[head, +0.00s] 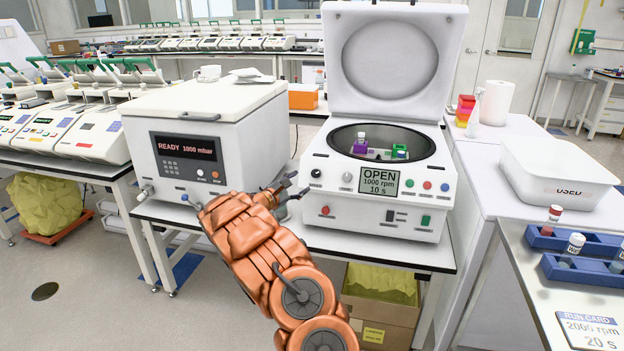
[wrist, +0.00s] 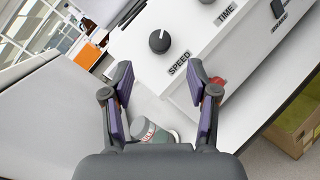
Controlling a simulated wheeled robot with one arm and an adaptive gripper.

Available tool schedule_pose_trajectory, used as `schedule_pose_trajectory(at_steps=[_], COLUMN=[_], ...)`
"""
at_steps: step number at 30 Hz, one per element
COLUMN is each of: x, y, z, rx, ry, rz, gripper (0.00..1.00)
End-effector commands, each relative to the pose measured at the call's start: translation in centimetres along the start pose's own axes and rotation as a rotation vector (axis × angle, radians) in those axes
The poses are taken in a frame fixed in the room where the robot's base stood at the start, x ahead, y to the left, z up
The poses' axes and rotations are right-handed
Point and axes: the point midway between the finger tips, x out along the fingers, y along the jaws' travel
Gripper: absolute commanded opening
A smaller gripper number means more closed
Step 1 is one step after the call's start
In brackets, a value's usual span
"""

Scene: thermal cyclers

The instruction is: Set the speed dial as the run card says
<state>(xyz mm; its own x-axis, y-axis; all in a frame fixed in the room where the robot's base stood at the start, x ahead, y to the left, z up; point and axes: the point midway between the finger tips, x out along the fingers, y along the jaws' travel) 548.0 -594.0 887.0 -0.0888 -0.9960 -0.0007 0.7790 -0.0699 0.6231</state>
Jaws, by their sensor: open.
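The centrifuge (head: 330,222) stands on the bench with its lid up. Its display (head: 379,182) reads OPEN, 1000 rpm, 10 s. The run card (head: 590,330) at the lower right reads 2000 rpm, 20 s. The speed dial (head: 316,173) is a black knob with a white mark at the left of the front panel. In the wrist view the dial (wrist: 160,41) sits above its SPEED label, ahead of my fingertips. My gripper (head: 296,186) is open and empty, just left of the panel. In the wrist view its fingers (wrist: 160,80) are apart and not touching the dial.
The TIME label (wrist: 226,13) lies right of SPEED. A red button (wrist: 218,82) is partly behind my right finger. A white READY 1000 mbar unit (head: 187,150) stands close on the left. A purple holder (head: 361,148) and a green holder (head: 400,152) sit in the bowl.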

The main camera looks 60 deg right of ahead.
Motion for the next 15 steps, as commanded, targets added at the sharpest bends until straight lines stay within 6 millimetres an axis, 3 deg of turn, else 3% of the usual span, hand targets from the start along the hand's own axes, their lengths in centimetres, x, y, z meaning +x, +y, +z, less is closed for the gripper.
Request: schedule_pose_trajectory(at_steps=[15], x=[6.1], y=[0.0], z=[0.0], rx=[0.0], ry=[0.0], rz=[-0.001], gripper=[0.59])
